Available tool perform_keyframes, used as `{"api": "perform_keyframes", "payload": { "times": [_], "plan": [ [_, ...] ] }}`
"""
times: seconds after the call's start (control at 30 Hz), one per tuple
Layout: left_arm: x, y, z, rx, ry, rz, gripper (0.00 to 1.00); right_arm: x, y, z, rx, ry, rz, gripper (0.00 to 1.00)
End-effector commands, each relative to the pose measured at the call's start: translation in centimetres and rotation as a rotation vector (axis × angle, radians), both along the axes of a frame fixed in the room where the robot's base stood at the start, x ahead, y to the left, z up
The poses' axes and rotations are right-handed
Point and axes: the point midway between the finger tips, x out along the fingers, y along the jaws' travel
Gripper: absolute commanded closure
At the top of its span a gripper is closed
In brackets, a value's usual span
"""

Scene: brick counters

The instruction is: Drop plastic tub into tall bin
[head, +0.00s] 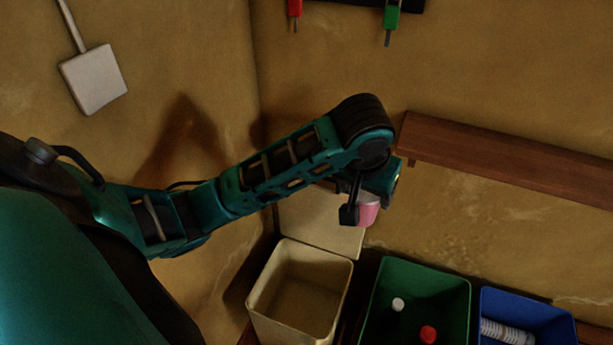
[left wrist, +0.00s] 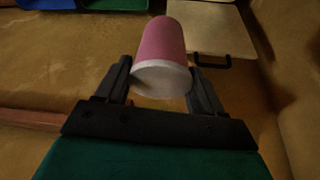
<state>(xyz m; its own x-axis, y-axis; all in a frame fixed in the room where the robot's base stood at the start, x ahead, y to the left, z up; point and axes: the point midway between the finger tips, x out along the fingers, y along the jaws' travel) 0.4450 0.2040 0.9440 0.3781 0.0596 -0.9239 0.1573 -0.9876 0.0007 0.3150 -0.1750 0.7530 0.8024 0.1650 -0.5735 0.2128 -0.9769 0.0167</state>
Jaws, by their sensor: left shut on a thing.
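A pink plastic tub with a white end (left wrist: 162,55) is held between the two fingers of my left gripper (left wrist: 160,85) in the left wrist view. In the head view the pink tub (head: 368,209) shows partly behind my left gripper (head: 358,212), up in the air. The tall bin is probably the cream open bin (head: 300,290) below and to the left of the tub, with its lid (head: 320,222) raised behind it. That bin looks empty where I can see inside. My right gripper is in neither view.
A green bin (head: 418,290) holds a white and a red item. A blue bin (head: 525,318) at its right holds a ribbed light item. A wooden shelf (head: 505,160) sticks out from the wall at the right. Tools hang above, and a pale flat-headed tool (head: 93,80) hangs at the left.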

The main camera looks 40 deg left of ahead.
Motion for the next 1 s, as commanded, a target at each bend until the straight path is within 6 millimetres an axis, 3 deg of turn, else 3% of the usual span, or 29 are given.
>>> {"api": "perform_keyframes", "payload": {
  "times": [0.03, 0.3, 0.6, 0.8, 1.0],
  "plan": [
    [0.5, 0.6, -3.2, 0.0, 0.012, 0.057, 0.6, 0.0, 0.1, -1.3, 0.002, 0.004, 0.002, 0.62],
    [2.0, 5.0, -16.3, 0.003, 0.012, 0.359, 0.6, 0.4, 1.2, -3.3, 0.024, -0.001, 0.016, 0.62],
    [-1.2, 10.2, -29.8, 0.003, 0.011, 0.583, 0.6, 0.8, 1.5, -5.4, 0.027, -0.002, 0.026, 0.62],
    [-3.8, 12.3, -35.2, 0.002, 0.006, 0.653, 0.6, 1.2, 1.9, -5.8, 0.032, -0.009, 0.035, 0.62],
    [-4.9, 13.0, -37.1, 0.0, 0.002, 0.672, 0.6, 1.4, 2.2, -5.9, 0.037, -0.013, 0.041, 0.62]
  ]
}}
